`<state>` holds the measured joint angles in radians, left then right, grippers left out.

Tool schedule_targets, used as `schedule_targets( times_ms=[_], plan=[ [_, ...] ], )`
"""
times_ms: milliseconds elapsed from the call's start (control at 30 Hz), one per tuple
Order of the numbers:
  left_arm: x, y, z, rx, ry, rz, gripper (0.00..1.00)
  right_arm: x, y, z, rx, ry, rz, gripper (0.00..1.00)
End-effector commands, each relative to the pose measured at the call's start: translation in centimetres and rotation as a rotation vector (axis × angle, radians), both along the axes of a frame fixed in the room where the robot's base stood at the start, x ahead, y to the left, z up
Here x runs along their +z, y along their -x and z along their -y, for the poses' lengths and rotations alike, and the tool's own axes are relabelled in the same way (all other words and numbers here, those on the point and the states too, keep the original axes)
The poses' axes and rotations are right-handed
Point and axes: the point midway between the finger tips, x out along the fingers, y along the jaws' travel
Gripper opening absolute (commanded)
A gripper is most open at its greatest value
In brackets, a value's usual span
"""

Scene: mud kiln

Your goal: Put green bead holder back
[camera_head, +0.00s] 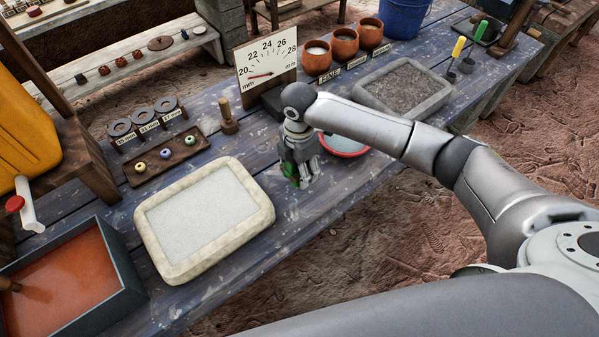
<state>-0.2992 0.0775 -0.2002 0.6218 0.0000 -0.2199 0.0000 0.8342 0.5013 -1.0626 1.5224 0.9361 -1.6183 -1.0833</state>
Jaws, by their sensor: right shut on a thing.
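My right gripper (302,182) points down just above the blue-grey plank table, between the white slab tray and the red-rimmed dish. It is shut on a small green thing (289,170), which I take as the green bead holder. Most of it is hidden by the fingers, and I cannot tell whether it touches the table. A dark wooden bead tray (187,153) at the left holds a few small coloured beads. My left gripper is not in view.
A white slab tray (148,226) lies left of the gripper. A red-rimmed dish (345,152) is close behind it. A dial gauge board (266,60), clay pots (344,43), a grey stone tray (368,87) and yellow (458,47) and green-handled tools (480,30) stand farther back.

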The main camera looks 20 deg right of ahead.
Motion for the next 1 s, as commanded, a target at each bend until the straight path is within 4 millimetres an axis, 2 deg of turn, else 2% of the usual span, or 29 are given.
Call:
schedule_targets(
  times_ms=[233,633,667,700,800,1000],
  plan=[
    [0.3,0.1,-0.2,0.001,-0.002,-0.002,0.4,-3.1,-0.2,0.2,-0.001,0.002,-0.002,0.3],
    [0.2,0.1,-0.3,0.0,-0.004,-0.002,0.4,-3.8,-0.2,0.2,-0.001,0.001,0.0,0.3],
    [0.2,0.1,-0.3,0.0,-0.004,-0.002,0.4,-3.7,-0.2,0.2,-0.001,0.001,0.0,0.64],
    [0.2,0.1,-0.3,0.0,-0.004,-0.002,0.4,-3.7,-0.2,0.2,-0.001,0.001,0.0,0.69],
    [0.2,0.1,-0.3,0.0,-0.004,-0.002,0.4,-3.7,-0.2,0.2,-0.001,0.001,0.0,0.81],
    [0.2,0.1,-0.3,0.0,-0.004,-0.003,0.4,-3.7,-0.2,0.2,-0.001,0.001,-0.001,0.81]
  ],
)
